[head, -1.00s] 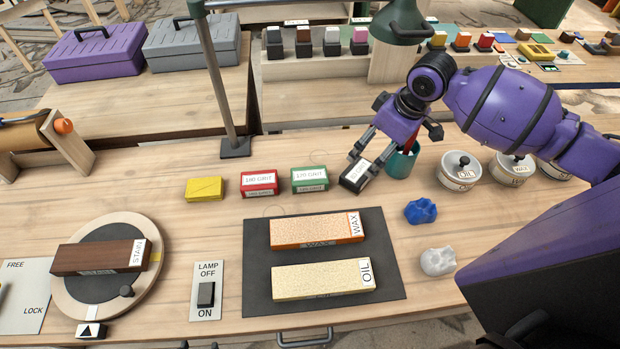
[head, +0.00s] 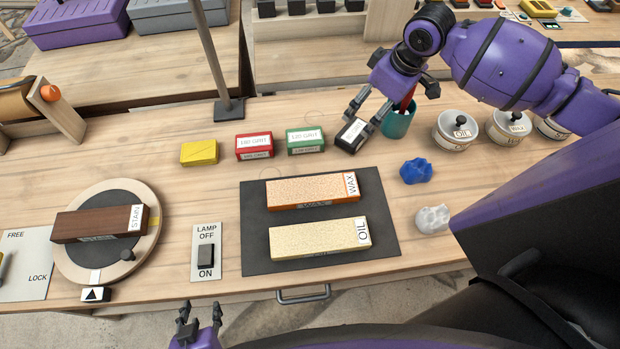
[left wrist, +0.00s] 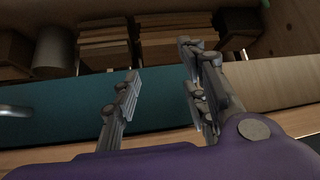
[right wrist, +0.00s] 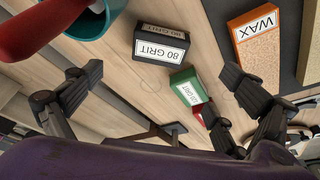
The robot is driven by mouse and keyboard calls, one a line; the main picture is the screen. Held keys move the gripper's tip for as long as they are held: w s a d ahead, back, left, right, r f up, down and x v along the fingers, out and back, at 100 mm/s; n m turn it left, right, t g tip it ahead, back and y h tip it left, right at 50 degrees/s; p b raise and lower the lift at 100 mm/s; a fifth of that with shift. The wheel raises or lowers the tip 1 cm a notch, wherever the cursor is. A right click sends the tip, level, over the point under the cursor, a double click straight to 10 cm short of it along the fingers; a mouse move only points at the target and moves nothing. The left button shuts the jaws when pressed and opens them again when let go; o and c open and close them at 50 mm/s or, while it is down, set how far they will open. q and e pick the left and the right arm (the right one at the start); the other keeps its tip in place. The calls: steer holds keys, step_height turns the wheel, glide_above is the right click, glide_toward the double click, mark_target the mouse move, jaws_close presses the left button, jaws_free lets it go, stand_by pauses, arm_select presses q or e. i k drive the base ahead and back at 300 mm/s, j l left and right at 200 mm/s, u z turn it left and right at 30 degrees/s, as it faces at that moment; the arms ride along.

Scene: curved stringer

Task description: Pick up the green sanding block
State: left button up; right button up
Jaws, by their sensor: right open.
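The green sanding block (head: 305,141), with a white 120 GRIT label, lies on the bench between the red block and the black block. It also shows in the right wrist view (right wrist: 187,88), between my open fingers and beyond their tips. My right gripper (head: 366,112) is open and empty, above and behind the black 80 GRIT block (head: 351,135), to the right of the green block. In the right wrist view its fingers (right wrist: 165,80) stand wide apart. My left gripper (head: 197,318) is low at the bench's front edge, with its fingers apart and empty in the left wrist view (left wrist: 160,75).
A red block (head: 254,146) and a yellow block (head: 199,153) lie left of the green one. A teal cup (head: 397,122) stands close to my right gripper. A dark mat (head: 255,235) with WAX and OIL blocks lies in front. A lamp post (head: 212,65) rises behind.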

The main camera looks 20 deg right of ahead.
mark_target(304, 141)
steer(key=j+z, duration=0.3)
steer(key=j, duration=0.6)
steer(key=j+z, duration=0.3)
steer(key=j, duration=0.65)
